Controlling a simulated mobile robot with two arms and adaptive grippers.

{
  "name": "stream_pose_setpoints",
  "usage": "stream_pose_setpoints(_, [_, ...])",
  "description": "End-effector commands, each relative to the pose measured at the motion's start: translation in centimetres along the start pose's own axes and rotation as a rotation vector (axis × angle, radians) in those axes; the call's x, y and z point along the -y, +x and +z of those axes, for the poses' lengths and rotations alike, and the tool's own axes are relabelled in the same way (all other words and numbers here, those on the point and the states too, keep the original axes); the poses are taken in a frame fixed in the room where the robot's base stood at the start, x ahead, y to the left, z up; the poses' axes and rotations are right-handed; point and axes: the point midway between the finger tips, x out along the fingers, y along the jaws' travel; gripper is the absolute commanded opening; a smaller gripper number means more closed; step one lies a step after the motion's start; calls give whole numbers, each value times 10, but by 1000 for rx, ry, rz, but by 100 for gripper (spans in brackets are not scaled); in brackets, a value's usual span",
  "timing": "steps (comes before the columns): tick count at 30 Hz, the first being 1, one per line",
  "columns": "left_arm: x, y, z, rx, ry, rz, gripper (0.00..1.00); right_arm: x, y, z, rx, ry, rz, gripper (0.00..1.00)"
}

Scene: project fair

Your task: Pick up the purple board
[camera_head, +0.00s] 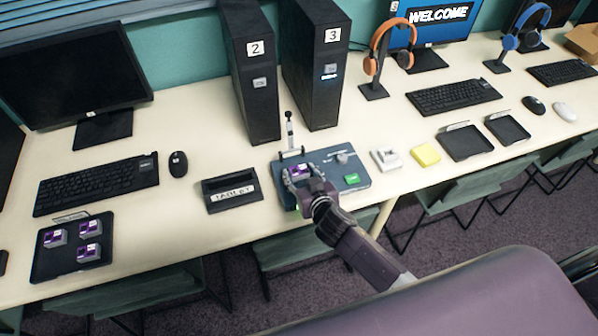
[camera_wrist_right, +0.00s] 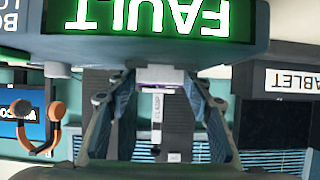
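A purple board (camera_head: 300,170) sits on the blue-grey test station (camera_head: 346,168) in the middle of the table. My right gripper (camera_head: 298,181) is low at the station's front left, right at this board. In the wrist view my right gripper's fingers (camera_wrist_right: 160,85) stand apart, with a white piece with a purple edge (camera_wrist_right: 158,76) between their tips. Whether they press on it cannot be told. Three more boards with purple tops (camera_head: 88,229) lie in a black tray (camera_head: 52,266) at the left. My left gripper is not in view.
A green FAULT sign (camera_wrist_right: 160,18) is close to the wrist camera. A lever (camera_head: 290,130) rises at the station's back left. A TABLET stand (camera_head: 232,191) is on its left. Computer towers 2 (camera_head: 258,105) and 3 (camera_head: 325,90) stand behind. A yellow block (camera_head: 426,154) lies right.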

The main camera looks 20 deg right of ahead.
Motion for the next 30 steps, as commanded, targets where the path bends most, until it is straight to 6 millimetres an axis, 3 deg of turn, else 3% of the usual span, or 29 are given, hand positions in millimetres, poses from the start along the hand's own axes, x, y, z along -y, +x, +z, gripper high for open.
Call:
stream_pose_setpoints(1, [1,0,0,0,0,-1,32,0,0,0,0,0,0,39])
stream_pose_setpoints(8, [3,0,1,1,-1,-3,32,0,0,0,0,0,0,14])
stream_pose_setpoints(20, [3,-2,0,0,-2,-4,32,0,-5,-11,-4,1,0,14])
stream_pose_setpoints(25, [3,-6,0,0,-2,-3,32,0,-17,-38,-6,1,-1,14])
stream_pose_setpoints(30, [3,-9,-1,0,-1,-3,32,1,-39,-83,-9,2,-3,14])
